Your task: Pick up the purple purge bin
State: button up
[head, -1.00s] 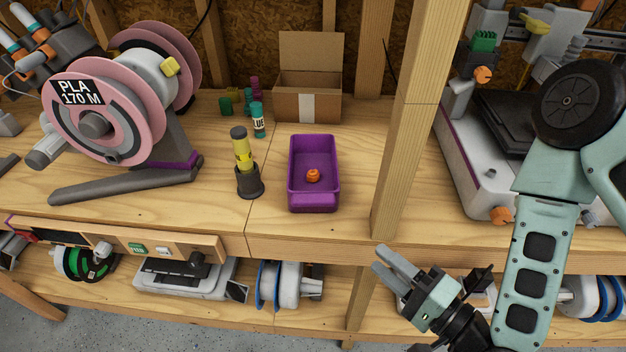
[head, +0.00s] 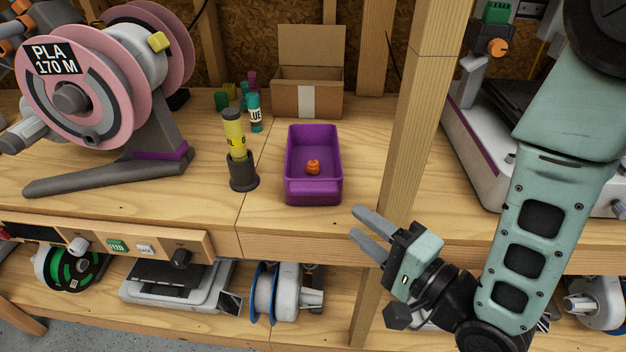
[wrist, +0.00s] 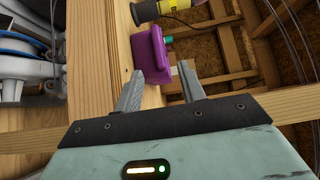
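The purple purge bin (head: 313,190) stands upright on the wooden bench, with a small orange lump (head: 313,167) inside. In the wrist view the bin (wrist: 152,58) shows beyond the fingertips. My gripper (head: 362,226) is in front of the bench edge, to the right of and nearer than the bin. Its two fingers are apart with nothing between them, and it does not touch the bin. The gripper also shows in the wrist view (wrist: 160,85).
A wooden post (head: 410,130) rises right of the bin. A yellow tube in a dark holder (head: 243,172) stands close left. A cardboard box (head: 306,95) and glue stick (head: 255,113) are behind. A pink spool (head: 70,95) stands at left, a printer (head: 475,150) at right.

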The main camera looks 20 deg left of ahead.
aim_at(316, 194)
jog(key=shift+x, duration=5.3)
jog(key=shift+f, duration=0.15)
jog(key=shift+s, duration=0.1)
grip_shut()
